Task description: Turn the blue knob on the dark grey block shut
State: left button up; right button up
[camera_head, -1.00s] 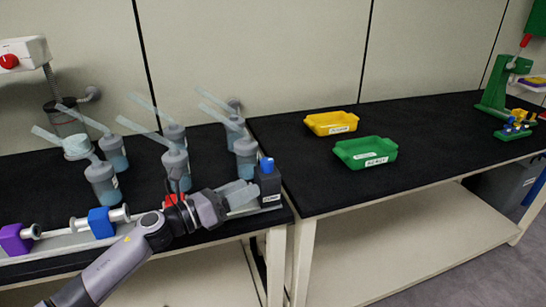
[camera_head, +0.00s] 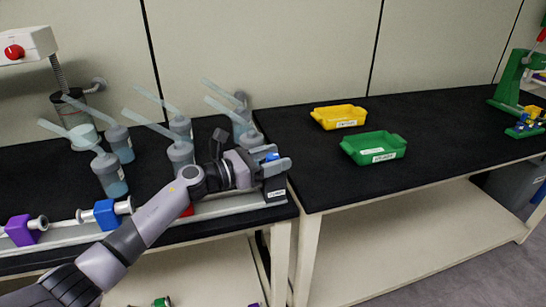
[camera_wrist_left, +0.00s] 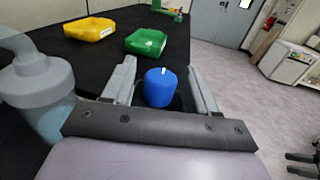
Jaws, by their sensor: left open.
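The blue knob (camera_wrist_left: 159,88) sits between the two open fingers of my left gripper (camera_wrist_left: 161,92) in the left wrist view, with a white mark on its top edge. I cannot tell whether the fingers touch it. In the head view the knob (camera_head: 271,157) is mostly hidden by my left gripper (camera_head: 274,160). The dark grey block (camera_head: 275,188) stands at the right end of the grey rail, with a white label on its front. My right gripper is not in view.
Several grey flasks with blue liquid (camera_head: 111,175) stand left of and behind my left arm. Blue (camera_head: 105,214) and purple (camera_head: 21,230) blocks sit along the rail (camera_head: 65,237). A green tray (camera_head: 374,148) and a yellow tray (camera_head: 338,116) lie on the right bench.

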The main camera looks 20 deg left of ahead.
pick_arm(q)
jog(key=shift+c, duration=0.4)
jog(key=c, duration=0.9)
jog(key=shift+o, duration=0.2)
